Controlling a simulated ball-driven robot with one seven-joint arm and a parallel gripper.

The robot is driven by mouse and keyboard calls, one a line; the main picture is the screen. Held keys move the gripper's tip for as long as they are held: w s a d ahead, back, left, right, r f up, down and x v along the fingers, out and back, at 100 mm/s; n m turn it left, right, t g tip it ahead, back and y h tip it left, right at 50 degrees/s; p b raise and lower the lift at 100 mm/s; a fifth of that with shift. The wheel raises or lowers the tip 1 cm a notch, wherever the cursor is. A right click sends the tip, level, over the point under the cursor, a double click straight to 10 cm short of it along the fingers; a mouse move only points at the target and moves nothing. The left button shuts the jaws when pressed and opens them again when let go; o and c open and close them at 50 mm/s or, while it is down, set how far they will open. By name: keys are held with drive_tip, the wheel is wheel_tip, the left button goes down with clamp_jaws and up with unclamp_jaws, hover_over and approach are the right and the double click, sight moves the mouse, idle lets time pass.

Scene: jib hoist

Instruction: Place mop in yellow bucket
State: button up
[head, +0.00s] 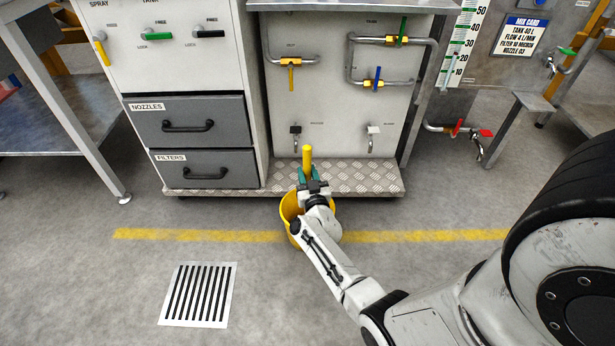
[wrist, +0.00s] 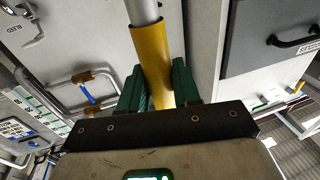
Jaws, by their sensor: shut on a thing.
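The mop shows as a yellow handle grip (head: 307,156) standing upright above my gripper (head: 308,178). In the wrist view the yellow grip (wrist: 151,58) runs between the green fingers of my gripper (wrist: 158,88), with a grey metal pole beyond it. My gripper is shut on this grip. The mop's lower end is hidden in both views. The yellow bucket (head: 291,212) stands on the floor below my gripper, partly covered by my arm. I cannot tell whether the mop's lower end is inside it.
A tread-plate platform (head: 230,184) of the cabinet stands just behind the bucket. Drawers (head: 190,120) and a pipe panel (head: 335,110) rise above it. A floor grate (head: 198,294) lies at front left. A yellow line (head: 190,235) crosses the mostly clear floor.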

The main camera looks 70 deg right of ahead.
drive_tip(key=o, duration=1)
drive_tip(key=shift+f, duration=0.1)
drive_tip(key=shift+o, duration=0.2)
